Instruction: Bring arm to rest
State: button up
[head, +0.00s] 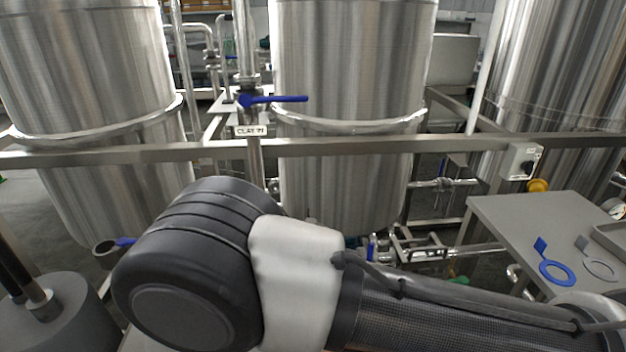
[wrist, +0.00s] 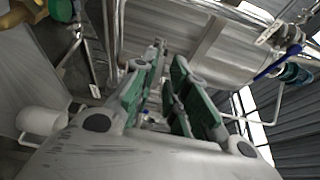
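My arm crosses the lower part of the head view, with a large dark rounded joint, a white section and a dark link running off to the right. My gripper is outside the head view. In the wrist view my gripper (wrist: 167,58) shows two green-padded fingers standing apart, with nothing held between them. Beyond the fingers are blurred steel surfaces and pipes. A blue valve handle (wrist: 277,62) is to the right of the fingers and apart from them.
Steel tanks (head: 335,60) stand behind a horizontal rail (head: 350,148). A blue-handled valve (head: 275,99) sits above a label on the rail. A grey table (head: 510,215) at the right bears a blue ring-shaped tag (head: 557,272) and a grey one (head: 600,270). A switch box (head: 524,161) is on the rail.

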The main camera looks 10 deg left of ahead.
jog(key=d+f+m+g+h, duration=0.2)
jog(key=d+m+g+h, duration=0.2)
jog(key=d+m, duration=0.65)
jog(key=w+d+r+m+g+h, duration=0.1)
jog(key=w+d+r+m+g, duration=0.1)
jog(key=d+r+m+g, duration=0.6)
jog(key=w+d+r+m+g+h, duration=0.1)
jog(key=w+d+r+m+g, duration=0.15)
jog(key=d+r+m, duration=0.6)
jog(key=s+d+r+m+y, duration=0.2)
jog(key=d+r+m+y, duration=0.1)
jog(key=d+r+m, duration=0.3)
jog(key=s+d+r+m+y, duration=0.3)
jog(key=d+r+m, duration=0.2)
jog(key=d+m, duration=0.5)
jog(key=s+d+r+m+t+y, duration=0.1)
jog(key=d+r+m, duration=0.5)
jog(key=d, duration=0.8)
jog(key=s+m+y, duration=0.1)
jog(key=m, duration=0.2)
jog(key=shift+s+d+r+y, duration=0.25)
jog(key=shift+s+r+y, duration=0.1)
jog(key=shift+y, duration=0.05)
